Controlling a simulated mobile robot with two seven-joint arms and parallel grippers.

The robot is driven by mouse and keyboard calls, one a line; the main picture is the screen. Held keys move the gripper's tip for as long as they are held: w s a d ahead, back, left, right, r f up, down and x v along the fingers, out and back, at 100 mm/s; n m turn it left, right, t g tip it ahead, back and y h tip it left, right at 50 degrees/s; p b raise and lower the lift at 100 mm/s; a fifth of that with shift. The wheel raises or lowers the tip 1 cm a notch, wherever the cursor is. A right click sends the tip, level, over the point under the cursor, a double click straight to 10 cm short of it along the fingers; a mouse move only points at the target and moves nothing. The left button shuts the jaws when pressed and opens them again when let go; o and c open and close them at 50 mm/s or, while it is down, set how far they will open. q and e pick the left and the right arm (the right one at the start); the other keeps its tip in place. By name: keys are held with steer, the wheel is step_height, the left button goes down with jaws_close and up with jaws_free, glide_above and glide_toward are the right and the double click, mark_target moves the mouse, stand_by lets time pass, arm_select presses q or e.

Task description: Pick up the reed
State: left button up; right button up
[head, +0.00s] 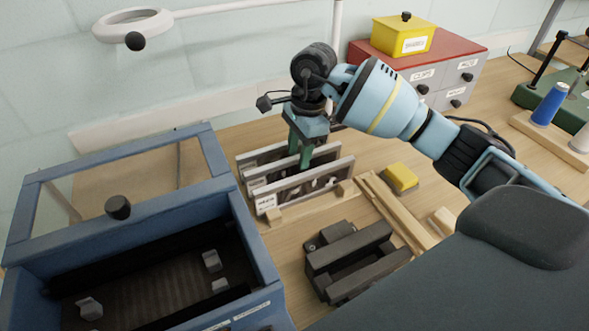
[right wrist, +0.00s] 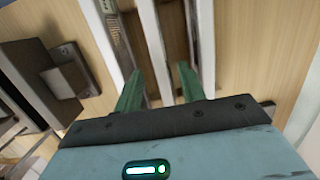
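Several long grey metal-edged frames stand upright, side by side, in a wooden rack (head: 285,217) with a small label at its front left. The reed appears to be one of these; I cannot tell for certain which. My right gripper (head: 300,155) points down over the rack, with its green fingers among the frames. In the right wrist view the fingers are apart, one on each side of a pale middle bar (right wrist: 153,45), with gaps showing beside it. The fingers hide part of the frames in the head view. My left gripper is not in view.
A blue open-topped box (head: 262,255) stands left of the rack. A dark slotted block (head: 355,262) lies in front, with wooden sticks (head: 400,215) and a yellow block (head: 400,177) to the right. A red drawer cabinet (head: 440,65) stands behind. A lamp ring (head: 135,20) hangs at upper left.

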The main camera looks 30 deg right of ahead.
mark_target(294, 170)
steer(key=shift+w+f, duration=0.1)
steer(key=shift+f, duration=0.3)
steer(key=shift+a+f+p, duration=0.2)
steer(key=shift+a+f, duration=0.05)
steer(key=shift+f, duration=1)
steer(key=shift+a+f+p, duration=0.15)
steer(key=shift+a+f, duration=0.1)
steer(key=shift+f, duration=1)
jaws_close()
